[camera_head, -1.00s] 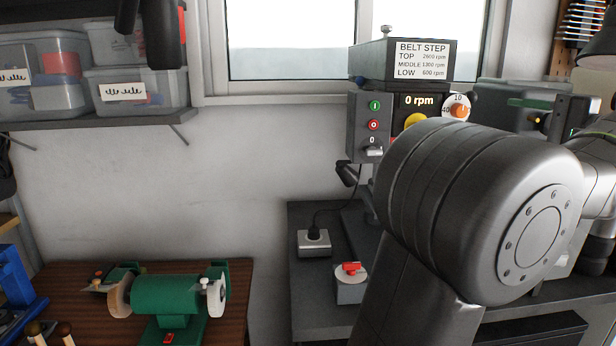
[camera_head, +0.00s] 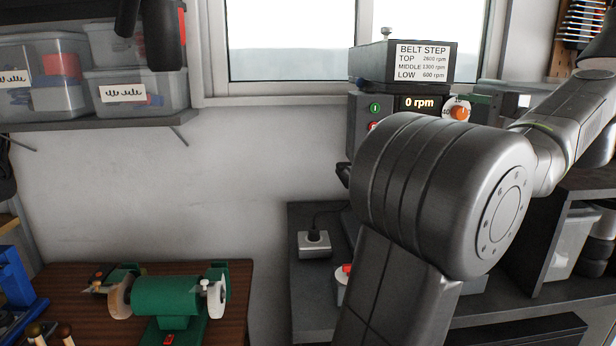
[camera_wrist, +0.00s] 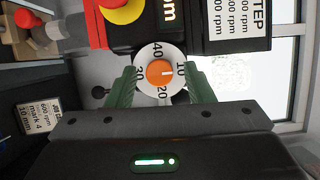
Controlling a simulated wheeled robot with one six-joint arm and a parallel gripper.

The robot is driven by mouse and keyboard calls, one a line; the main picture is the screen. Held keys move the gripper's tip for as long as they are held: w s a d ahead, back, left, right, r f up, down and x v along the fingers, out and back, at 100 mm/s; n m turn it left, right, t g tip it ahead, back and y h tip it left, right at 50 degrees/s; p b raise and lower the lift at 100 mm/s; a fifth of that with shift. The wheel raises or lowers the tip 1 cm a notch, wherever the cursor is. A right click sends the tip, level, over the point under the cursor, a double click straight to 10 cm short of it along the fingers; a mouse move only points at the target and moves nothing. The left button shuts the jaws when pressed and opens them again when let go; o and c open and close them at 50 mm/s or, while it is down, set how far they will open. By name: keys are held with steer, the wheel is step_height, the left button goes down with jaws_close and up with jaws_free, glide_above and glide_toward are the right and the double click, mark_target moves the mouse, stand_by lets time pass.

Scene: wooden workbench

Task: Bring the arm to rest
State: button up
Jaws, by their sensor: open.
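My gripper (camera_wrist: 160,92) shows in the wrist view, with its two green fingers apart and nothing held between them. Beyond the fingertips is the orange knob (camera_wrist: 160,73) on its white numbered dial; I cannot tell how far off it is. In the head view the knob (camera_head: 459,113) shows on the drill press head, right of the 0 rpm display (camera_head: 418,103). My arm's large grey joint stands in front of the machine and hides its lower part.
A green bench grinder (camera_head: 166,296) stands on the wooden bench (camera_head: 240,290) at lower left. A socket box (camera_head: 314,243) sits on the grey bench. Clear bins (camera_head: 135,92) fill the shelf above. A labelled card (camera_wrist: 40,117) shows at left in the wrist view.

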steer(key=m, duration=0.2)
steer(key=shift+s+d+f+m+t, duration=0.2)
steer(key=shift+s+m+t, duration=0.1)
steer(key=shift+t, duration=0.1)
steer(key=m+t, duration=0.1)
steer(key=m, duration=0.1)
steer(key=m+t, duration=0.1)
steer(key=m, duration=0.4)
steer(key=shift+w+a+f+t+h, duration=0.1)
steer(key=shift+a+f+t+h, duration=0.05)
steer(key=shift+a+t+h, duration=0.2)
steer(key=m+t+h+p, duration=0.1)
steer(key=m+h, duration=0.1)
steer(key=m, duration=0.2)
steer(key=m+t+h+p, duration=0.1)
steer(key=m+p, duration=0.1)
steer(key=m, duration=0.3)
steer(key=shift+a+h, duration=0.2)
steer(key=shift+h, duration=0.15)
steer(key=shift+f+m+t+h+p, duration=0.15)
steer(key=shift+m+t+h+p, duration=0.3)
steer(key=shift+m+h+p, duration=0.95)
steer(key=shift+m+y+b, duration=0.3)
steer(key=shift+m+b, duration=0.1)
steer(key=shift+b, duration=0.15)
